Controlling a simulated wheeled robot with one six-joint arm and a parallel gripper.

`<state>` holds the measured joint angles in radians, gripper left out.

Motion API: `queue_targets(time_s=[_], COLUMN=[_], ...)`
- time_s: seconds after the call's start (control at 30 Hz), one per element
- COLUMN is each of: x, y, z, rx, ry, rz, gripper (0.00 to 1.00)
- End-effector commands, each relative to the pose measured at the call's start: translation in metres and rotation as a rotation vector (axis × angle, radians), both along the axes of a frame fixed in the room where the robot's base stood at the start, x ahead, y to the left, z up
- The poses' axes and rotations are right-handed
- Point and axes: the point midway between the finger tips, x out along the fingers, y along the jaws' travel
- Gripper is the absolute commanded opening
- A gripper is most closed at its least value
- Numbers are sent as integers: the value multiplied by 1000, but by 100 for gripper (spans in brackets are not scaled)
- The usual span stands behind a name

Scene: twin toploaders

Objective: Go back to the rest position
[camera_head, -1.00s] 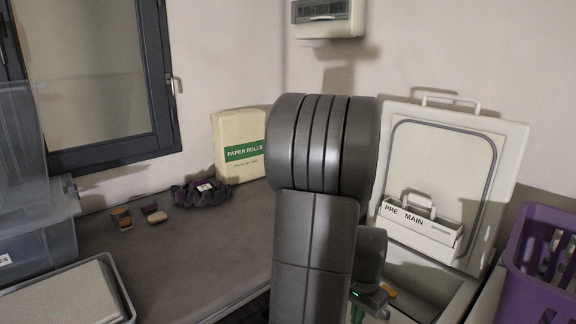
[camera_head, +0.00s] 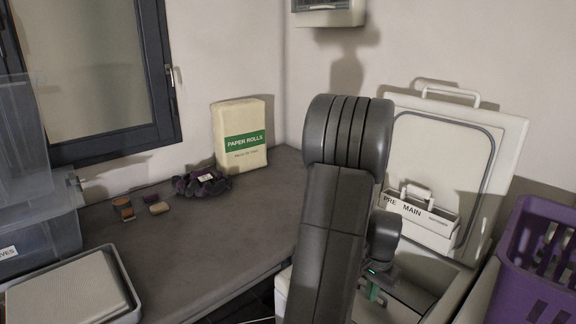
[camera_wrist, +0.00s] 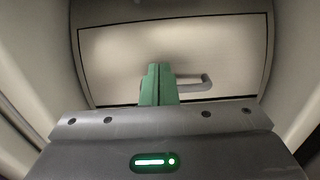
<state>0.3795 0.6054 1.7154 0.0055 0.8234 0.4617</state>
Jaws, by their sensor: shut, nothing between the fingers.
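My gripper (camera_wrist: 157,84) shows in the wrist view with its two green fingers pressed together and nothing between them. Behind the fingers is a pale panel with a grey handle (camera_wrist: 192,83). In the head view my gripper (camera_head: 373,292) is low, over the opening of the toploader, mostly hidden by my arm. The toploader's lid (camera_head: 455,120) stands raised against the wall. A dispenser drawer (camera_head: 420,222) marked PRE and MAIN sits at the base of the lid.
A purple basket (camera_head: 540,262) stands at the right. On the grey counter (camera_head: 190,245) are a paper rolls pack (camera_head: 242,152), a dark purple cloth (camera_head: 200,183) and several small blocks. Clear bins (camera_head: 35,235) and a tray (camera_head: 125,290) are at the left.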

Motion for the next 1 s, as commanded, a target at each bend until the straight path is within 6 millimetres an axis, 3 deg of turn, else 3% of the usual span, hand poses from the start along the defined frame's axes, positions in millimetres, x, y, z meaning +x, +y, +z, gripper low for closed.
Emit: queue_targets(time_s=[0.43,1.0], x=[0,-5], y=[0,28], z=[93,87], rx=[-2,-54], ry=[-5,-15], rz=[0,580], gripper=[0,0])
